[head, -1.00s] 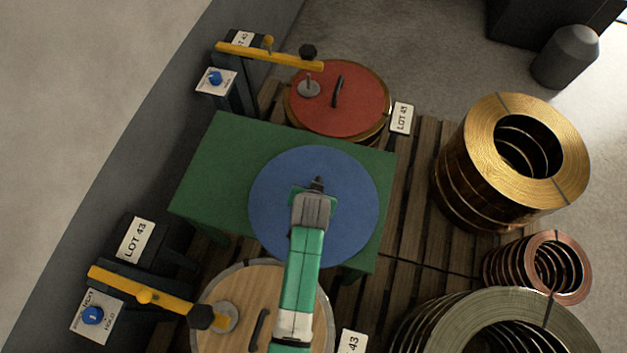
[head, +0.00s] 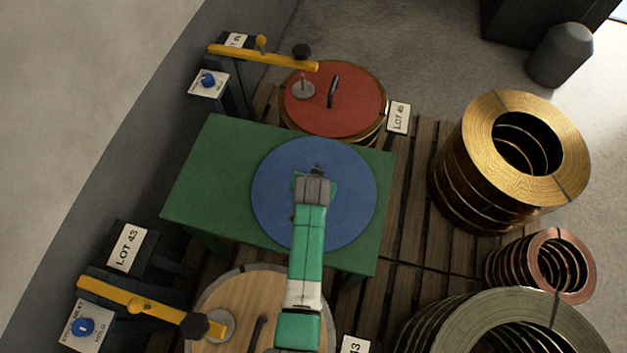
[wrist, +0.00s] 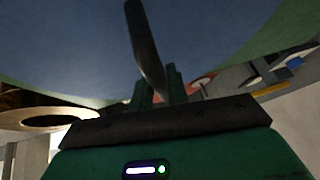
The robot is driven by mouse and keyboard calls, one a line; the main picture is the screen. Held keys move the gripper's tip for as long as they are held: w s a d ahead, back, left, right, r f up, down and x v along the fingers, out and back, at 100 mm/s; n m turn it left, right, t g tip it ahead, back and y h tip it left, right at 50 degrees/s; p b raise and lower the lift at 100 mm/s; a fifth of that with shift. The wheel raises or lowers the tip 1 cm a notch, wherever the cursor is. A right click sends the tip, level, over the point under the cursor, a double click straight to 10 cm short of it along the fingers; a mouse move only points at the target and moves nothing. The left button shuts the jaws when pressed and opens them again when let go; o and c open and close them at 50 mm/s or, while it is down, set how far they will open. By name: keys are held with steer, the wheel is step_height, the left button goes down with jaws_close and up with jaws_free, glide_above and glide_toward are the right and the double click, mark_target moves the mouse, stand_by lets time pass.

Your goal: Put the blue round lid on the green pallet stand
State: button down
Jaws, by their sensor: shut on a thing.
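The blue round lid (head: 350,215) is over the right part of the green pallet stand (head: 215,165) in the head view, inside its outline. My gripper (head: 316,182) is above the lid's middle, shut on its handle. In the wrist view the lid (wrist: 70,45) fills the top, with its dark curved handle (wrist: 143,45) between the green fingers (wrist: 158,85). The stand's green top (wrist: 265,35) shows beyond the lid's edge. I cannot tell whether the lid touches the stand or hangs just above it.
A red lid (head: 350,105) on a coil lies behind the stand, under a yellow clamp arm (head: 265,57). A wooden lid (head: 225,300) lies in front, under another yellow arm (head: 140,303). Brass (head: 470,150), copper (head: 545,265) and grey-green coils (head: 500,320) stand at the right.

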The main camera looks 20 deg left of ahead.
steer(key=c, duration=1.4)
jaws_free()
steer(key=shift+f, duration=0.1)
steer(key=shift+o, duration=0.2)
steer(key=shift+s+r, duration=0.1)
steer(key=shift+r, duration=0.3)
steer(key=p+v, duration=0.4)
steer(key=v, duration=0.7)
steer(key=shift+s+r, duration=0.15)
steer(key=shift+r, duration=0.05)
steer(key=shift+d, duration=0.1)
